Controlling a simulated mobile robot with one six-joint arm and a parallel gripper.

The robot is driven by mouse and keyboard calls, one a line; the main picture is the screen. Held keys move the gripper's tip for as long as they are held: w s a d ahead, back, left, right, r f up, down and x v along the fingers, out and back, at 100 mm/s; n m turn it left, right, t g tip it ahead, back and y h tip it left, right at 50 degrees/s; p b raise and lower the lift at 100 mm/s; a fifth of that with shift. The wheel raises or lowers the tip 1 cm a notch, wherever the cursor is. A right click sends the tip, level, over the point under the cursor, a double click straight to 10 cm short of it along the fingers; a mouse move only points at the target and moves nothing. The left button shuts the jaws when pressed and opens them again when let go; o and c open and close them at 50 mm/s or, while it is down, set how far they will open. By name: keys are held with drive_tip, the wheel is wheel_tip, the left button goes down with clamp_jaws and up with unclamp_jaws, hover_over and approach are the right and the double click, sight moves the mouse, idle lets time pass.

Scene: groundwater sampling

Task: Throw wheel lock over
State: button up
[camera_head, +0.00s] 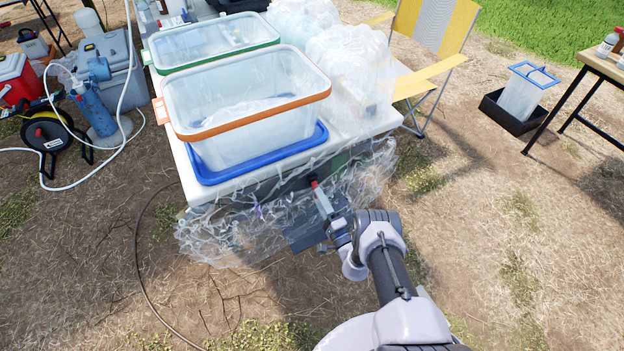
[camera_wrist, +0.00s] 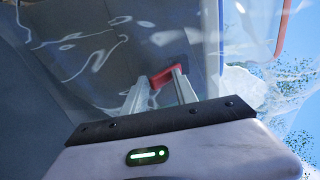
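A small red part (camera_wrist: 168,74), which looks like the wheel lock's lever, sits at the tips of my gripper (camera_wrist: 162,84) in the wrist view. The two pale fingers stand apart with the red part at or between their tips. I cannot tell whether they press on it. In the head view the red part (camera_head: 314,184) shows at the far end of my gripper (camera_head: 321,199), at the front side of the table under clear plastic film (camera_head: 230,235). The rest of the lock and any wheel are hidden behind the film and my arm.
A clear bin with an orange rim (camera_head: 250,125) stands in a blue tray (camera_head: 262,162) on the white table, above my gripper. Crumpled clear plastic bags (camera_head: 352,75) lie beside it. A yellow folding chair (camera_head: 425,75) stands behind right. A dark cable (camera_head: 137,255) lies on the ground at left.

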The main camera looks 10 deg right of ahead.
sight(316, 186)
drive_tip(key=shift+c, duration=1.1)
drive_tip(key=shift+s+r+p, duration=0.2)
drive_tip(key=shift+r+p, duration=0.35)
drive_tip(key=shift+p, duration=0.55)
drive_tip(key=p, duration=0.1)
drive_tip(key=r+g+p, duration=0.1)
drive_tip(key=p, duration=0.1)
drive_tip(key=shift+s+d+r+g, duration=0.2)
drive_tip(key=shift+s+r+g, duration=0.05)
drive_tip(key=shift+s+g, duration=0.1)
drive_tip(key=shift+c, duration=0.6)
drive_tip(key=shift+s+r+h+p, duration=0.15)
drive_tip(key=shift+r+h+p, duration=0.15)
drive_tip(key=shift+p, duration=0.15)
clamp_jaws()
drive_tip(key=shift+s+g, duration=0.1)
drive_tip(key=shift+g, duration=0.15)
wheel_tip(316, 186, up, 2)
drive_tip(key=g+p, duration=0.1)
drive_tip(key=p, duration=0.3)
drive_tip(key=shift+d+g+h, duration=0.1)
drive_tip(key=shift+g+h, duration=0.2)
drive_tip(key=shift+g, duration=0.1)
drive_tip(key=o, duration=0.8)
unclamp_jaws()
drive_tip(key=shift+s, duration=0.15)
